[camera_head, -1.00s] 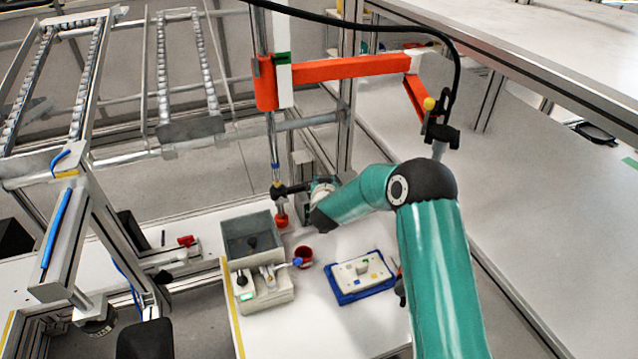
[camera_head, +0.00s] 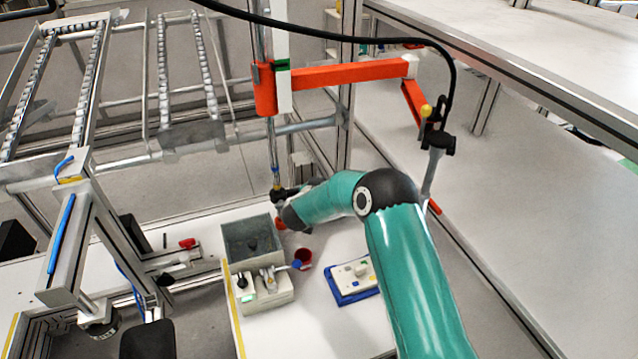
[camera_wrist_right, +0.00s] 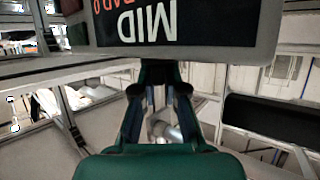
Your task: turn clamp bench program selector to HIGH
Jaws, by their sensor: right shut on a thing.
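In the right wrist view a dark panel (camera_wrist_right: 180,22) with a pale frame fills the top. It bears the upside-down word MID in white and a partly cut line of orange lettering. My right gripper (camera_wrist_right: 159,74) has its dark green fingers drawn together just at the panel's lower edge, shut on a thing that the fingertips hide. I cannot see the selector's shape or its pointer. In the head view my teal right arm reaches left over the bench (camera_head: 325,315), and its gripper cannot be made out clearly. My left gripper is in neither current view.
A grey bin (camera_head: 252,240) and a pale fixture (camera_head: 265,290) stand on the bench. An orange jointed arm (camera_head: 340,73) spans above.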

